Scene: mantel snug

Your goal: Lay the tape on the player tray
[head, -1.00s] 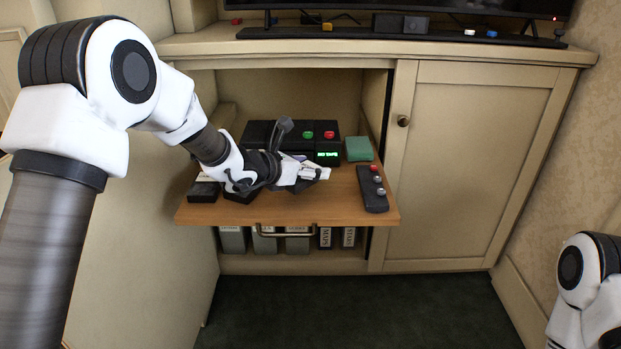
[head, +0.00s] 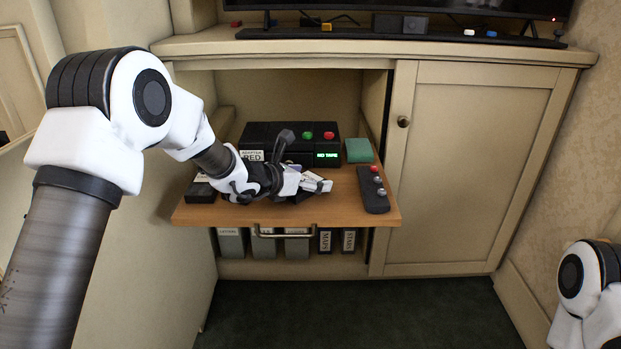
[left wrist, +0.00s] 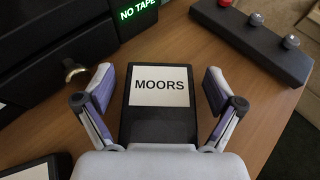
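The tape, a black cassette with a white label reading MOORS (left wrist: 160,120), lies flat on the wooden pull-out shelf, seen in the left wrist view. My left gripper (left wrist: 158,88) is open, with one finger on each side of the tape and a visible gap to both edges. In the head view my left gripper (head: 316,182) is low over the shelf and largely hides the tape. The black player (head: 288,137) stands behind it, its green display reading NO TAPE (left wrist: 138,8). A brass knob (left wrist: 75,70) shows on a dark front left of the tape. My right gripper is outside the views.
A black control strip (head: 373,189) with red and grey buttons lies at the shelf's right. A green block (head: 359,150) sits behind it. Another dark labelled case (head: 200,190) is at the shelf's left. The shelf (head: 350,215) has a bare front strip; labelled boxes stand below.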

